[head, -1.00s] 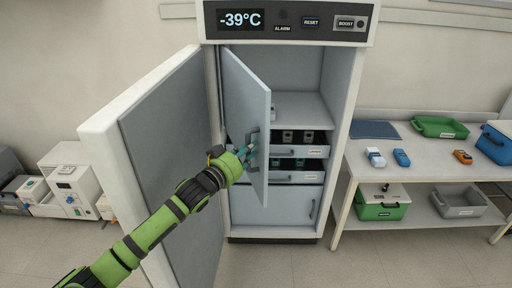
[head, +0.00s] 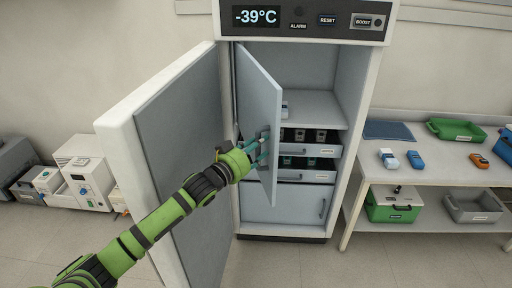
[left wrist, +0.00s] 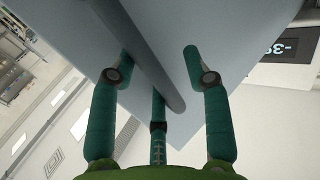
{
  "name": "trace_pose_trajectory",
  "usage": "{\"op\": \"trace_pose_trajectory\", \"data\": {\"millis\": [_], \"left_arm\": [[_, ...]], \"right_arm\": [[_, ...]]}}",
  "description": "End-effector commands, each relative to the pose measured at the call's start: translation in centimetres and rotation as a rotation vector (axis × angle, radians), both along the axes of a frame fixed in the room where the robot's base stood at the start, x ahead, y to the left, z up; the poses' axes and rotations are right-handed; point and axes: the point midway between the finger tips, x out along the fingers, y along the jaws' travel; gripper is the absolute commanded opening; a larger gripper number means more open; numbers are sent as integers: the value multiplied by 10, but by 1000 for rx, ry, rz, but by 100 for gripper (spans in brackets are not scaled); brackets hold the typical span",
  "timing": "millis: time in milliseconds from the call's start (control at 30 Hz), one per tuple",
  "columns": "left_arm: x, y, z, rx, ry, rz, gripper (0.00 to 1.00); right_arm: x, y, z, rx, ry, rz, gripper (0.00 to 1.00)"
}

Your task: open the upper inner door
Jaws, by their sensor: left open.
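The upper inner door (head: 258,95) is a pale blue-grey panel on the left side of the cabinet opening. It stands swung well outward, its free edge toward me, with the compartment behind it exposed. Its dark handle (head: 265,138) is on the lower part of its face. My left gripper (head: 262,148) is at this handle with its fingers apart. In the left wrist view, the grey handle bar (left wrist: 150,65) runs diagonally between the open teal fingers, with the door panel (left wrist: 220,25) behind; contact is unclear. My right gripper is not in view.
The thick outer door (head: 125,150) stands open on the left. The lower inner door (head: 285,204) is shut, below drawers (head: 308,150) holding small items. A table (head: 400,172) with trays and devices stands on the right, and white equipment (head: 85,178) at the left.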

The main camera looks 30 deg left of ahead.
Motion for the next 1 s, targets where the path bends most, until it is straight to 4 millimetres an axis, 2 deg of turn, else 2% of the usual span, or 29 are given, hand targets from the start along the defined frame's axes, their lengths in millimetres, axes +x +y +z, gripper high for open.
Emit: {"op": "trace_pose_trajectory", "data": {"millis": [233,700,1000], "left_arm": [[-19,3,-2,0,3,-2,49],[-97,18,-1,1,2,-1,49],[-117,22,1,0,-4,0,49]], "right_arm": [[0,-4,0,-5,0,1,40],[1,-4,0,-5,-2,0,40],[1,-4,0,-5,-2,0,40]]}}
